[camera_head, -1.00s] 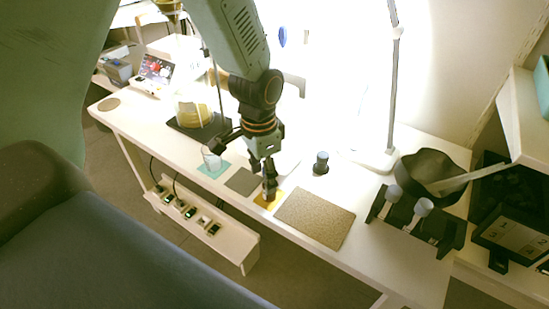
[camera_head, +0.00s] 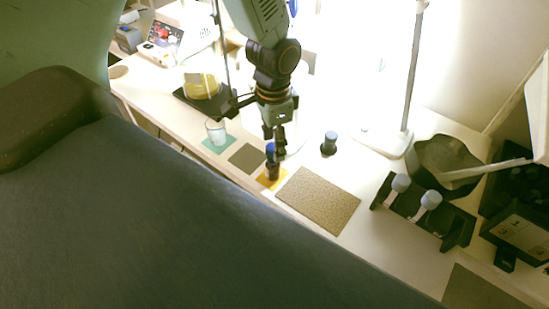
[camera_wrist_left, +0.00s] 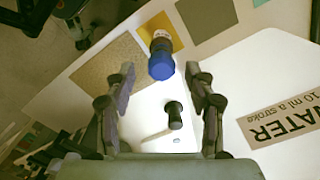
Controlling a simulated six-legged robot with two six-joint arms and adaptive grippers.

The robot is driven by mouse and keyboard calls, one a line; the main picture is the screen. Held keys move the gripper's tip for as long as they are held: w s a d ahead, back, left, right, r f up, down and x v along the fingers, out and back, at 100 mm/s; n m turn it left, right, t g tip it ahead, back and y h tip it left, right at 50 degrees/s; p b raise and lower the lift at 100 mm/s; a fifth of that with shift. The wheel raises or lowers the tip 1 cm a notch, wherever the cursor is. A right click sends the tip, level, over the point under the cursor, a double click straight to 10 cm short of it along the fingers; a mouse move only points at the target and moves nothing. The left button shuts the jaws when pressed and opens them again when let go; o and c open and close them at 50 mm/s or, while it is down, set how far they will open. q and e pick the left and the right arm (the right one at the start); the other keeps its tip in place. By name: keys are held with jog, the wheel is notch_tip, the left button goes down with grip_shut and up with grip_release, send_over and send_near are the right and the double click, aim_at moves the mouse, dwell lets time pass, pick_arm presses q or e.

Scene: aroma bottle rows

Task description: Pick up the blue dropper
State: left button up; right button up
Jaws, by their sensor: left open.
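The blue dropper (camera_head: 271,150) tops a small brown bottle (camera_head: 272,171) on the yellow mat (camera_head: 268,184). In the left wrist view the blue dropper (camera_wrist_left: 161,62) shows between and beyond the fingertips, with its brown bottle (camera_wrist_left: 162,37) behind it. My left gripper (camera_head: 275,146) is open beside the dropper's upper end in the head view. In the left wrist view its fingers (camera_wrist_left: 160,75) are spread with nothing held between them. The fingers partly overlap the dropper in the head view. My right gripper is in neither view.
A dark-capped small bottle (camera_head: 329,143) stands to the right, and shows between the fingers in the wrist view (camera_wrist_left: 174,114). A speckled brown mat (camera_head: 318,200), grey mat (camera_head: 247,158), glass cup (camera_head: 216,132) and black rack (camera_head: 425,208) are nearby. A lamp stand (camera_head: 411,90) rises behind.

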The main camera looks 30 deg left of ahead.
aim_at(273, 161)
pick_arm(q)
jog(key=shift+s+a+f, duration=0.1)
jog(key=shift+a+f, duration=0.05)
jog(key=shift+f, duration=0.45)
jog(key=shift+a+f, duration=0.1)
jog(key=shift+f, duration=0.5)
jog(key=shift+d+r, duration=0.1)
jog(key=shift+d, duration=0.1)
jog(key=shift+c, duration=0.5)
jog(key=shift+a, duration=0.15)
jog(key=c, duration=0.6)
jog(key=shift+c, duration=0.2)
